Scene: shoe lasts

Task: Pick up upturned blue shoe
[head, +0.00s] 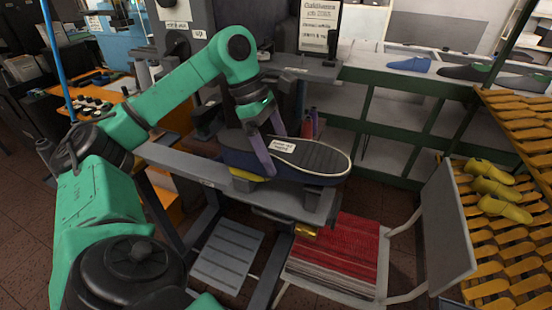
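The upturned blue shoe (312,157) lies sole up on a grey bench in the middle of the head view. Its dark sole faces up with a white label on it, and its toe points right. My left gripper (271,150) reaches down over the shoe's left part. One purple finger lies along the near side of the shoe, and the other goes down at the far side. The fingers are apart with the shoe between them; I cannot tell whether they press on it. My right gripper is not in view.
The grey bench (200,168) carries the shoe. Red and purple bottles (307,128) stand close behind it. A chair with a red seat (338,255) is in front. Yellow shoe lasts (492,188) lie on a slatted rack at right. More shoes (409,64) lie on the back shelf.

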